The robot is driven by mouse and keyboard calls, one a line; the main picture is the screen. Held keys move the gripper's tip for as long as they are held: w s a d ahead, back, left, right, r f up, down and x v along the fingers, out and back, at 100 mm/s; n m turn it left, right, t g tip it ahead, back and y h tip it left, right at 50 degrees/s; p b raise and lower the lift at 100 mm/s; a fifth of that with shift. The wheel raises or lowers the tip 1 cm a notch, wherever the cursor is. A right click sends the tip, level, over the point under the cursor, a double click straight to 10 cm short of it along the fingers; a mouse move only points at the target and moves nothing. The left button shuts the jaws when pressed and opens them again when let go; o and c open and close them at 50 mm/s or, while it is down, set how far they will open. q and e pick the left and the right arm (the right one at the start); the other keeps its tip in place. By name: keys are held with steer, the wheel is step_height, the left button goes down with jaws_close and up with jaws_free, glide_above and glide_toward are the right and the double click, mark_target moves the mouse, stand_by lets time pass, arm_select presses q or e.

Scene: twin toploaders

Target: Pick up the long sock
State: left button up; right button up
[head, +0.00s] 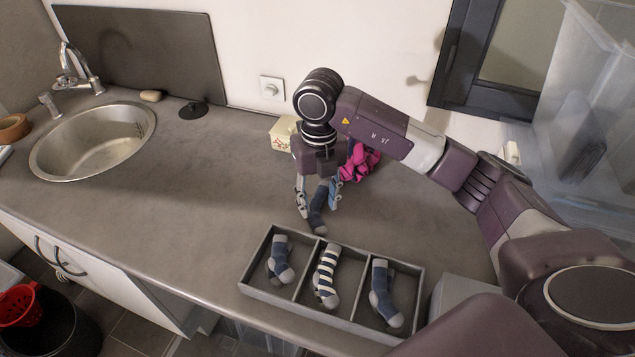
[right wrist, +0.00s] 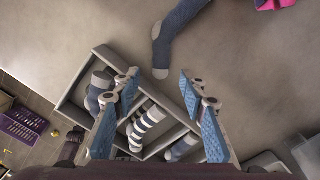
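The long sock, dark blue with a grey toe (head: 319,222), lies on the counter behind the tray. In the right wrist view the long sock (right wrist: 177,32) runs from between the fingertips up past the top edge. My right gripper (head: 318,202) is open over it, pointing down, one finger on each side in the head view. In the right wrist view its open blue-padded fingers (right wrist: 158,78) hold nothing; whether they touch the sock is unclear. In the head view the gripper hides the sock's far part. My left gripper is not in view.
A grey three-compartment tray (head: 262,294) at the front edge holds blue-grey socks (head: 280,259) left and right and a striped sock (head: 327,275) in the middle. Pink cloth (head: 360,163) and a pale box (head: 282,132) lie behind. The counter left, toward the sink (head: 95,140), is clear.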

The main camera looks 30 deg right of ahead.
mark_target(318, 223)
steer(key=shift+w+r, duration=0.15)
steer(key=shift+r, duration=0.05)
steer(key=f, duration=0.1)
steer(key=f+p, duration=0.1)
steer(key=shift+s+f, duration=0.25)
steer(key=shift+f, duration=0.05)
step_height(318, 223, down, 2)
steer(key=shift+w+d+f+p, duration=0.1)
steer(key=shift+w+f+p, duration=0.1)
steer(key=shift+p, duration=0.9)
step_height(318, 223, down, 2)
steer(key=shift+f, duration=0.1)
steer(key=shift+w+f, duration=0.1)
steer(key=shift+f, duration=0.05)
steer(key=c, duration=0.4)
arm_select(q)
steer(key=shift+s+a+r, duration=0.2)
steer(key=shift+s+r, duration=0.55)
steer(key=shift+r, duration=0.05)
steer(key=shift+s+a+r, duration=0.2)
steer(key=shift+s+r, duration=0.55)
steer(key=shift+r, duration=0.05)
arm_select(e)
steer(key=c, duration=0.6)
